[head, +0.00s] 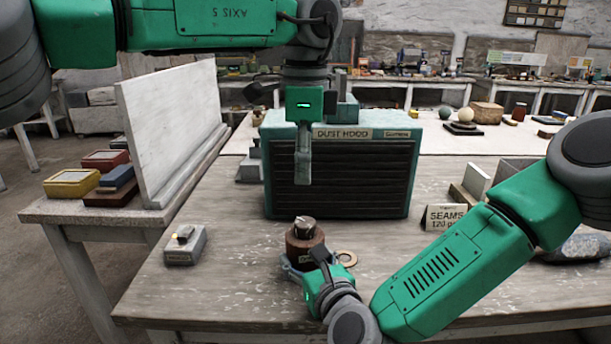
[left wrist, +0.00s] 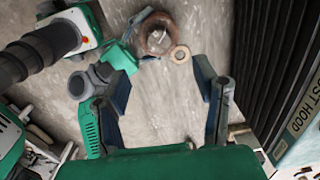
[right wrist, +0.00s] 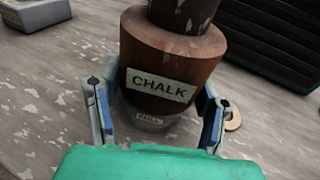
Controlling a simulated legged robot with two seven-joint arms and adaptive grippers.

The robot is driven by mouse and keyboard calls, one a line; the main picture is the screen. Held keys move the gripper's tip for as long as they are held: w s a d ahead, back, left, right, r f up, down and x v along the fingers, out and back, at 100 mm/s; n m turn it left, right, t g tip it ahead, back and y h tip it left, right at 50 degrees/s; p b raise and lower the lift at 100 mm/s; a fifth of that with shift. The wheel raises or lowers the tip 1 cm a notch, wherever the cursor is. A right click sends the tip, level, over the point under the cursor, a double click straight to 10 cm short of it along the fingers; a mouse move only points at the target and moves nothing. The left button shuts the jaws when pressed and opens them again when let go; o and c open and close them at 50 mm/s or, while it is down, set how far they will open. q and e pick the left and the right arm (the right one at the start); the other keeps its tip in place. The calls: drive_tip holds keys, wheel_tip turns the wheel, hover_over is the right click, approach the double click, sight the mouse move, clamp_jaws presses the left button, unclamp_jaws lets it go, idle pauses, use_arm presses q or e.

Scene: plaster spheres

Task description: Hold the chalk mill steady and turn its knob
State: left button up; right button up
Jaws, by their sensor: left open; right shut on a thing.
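The chalk mill (head: 303,240) is a brown, round-bodied mill with a knob (head: 305,224) on top, standing upright on the table. Its "CHALK" label (right wrist: 160,86) faces the right wrist view. My right gripper (head: 300,268) is shut on the lower part of the mill, one finger on each side. My left gripper (head: 303,165) hangs above and behind the mill, in front of the dust hood. In the left wrist view its fingers (left wrist: 165,95) are spread with bare table between them, and the mill (left wrist: 157,36) lies beyond the fingertips.
The dust hood (head: 340,172) stands close behind the left gripper. A small grey box (head: 185,245) sits left of the mill, and a tan ring (head: 346,258) lies just right of it. The table left of the mill is mostly clear.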

use_arm(q)
drive_tip(key=w+a+f+m+t+y, duration=0.45)
drive_tip(key=a+m, duration=0.35)
drive_tip(key=m, duration=0.2)
drive_tip(key=w+a+f+m+t+y, duration=0.3)
drive_tip(key=w+a+m+t, duration=0.15)
drive_tip(key=a+m, duration=0.5)
drive_tip(key=n+t+h, duration=0.6)
drive_tip(key=n+h, duration=1.2)
drive_tip(key=n, duration=1.3)
approach(298, 232)
drive_tip(key=x, duration=1.2)
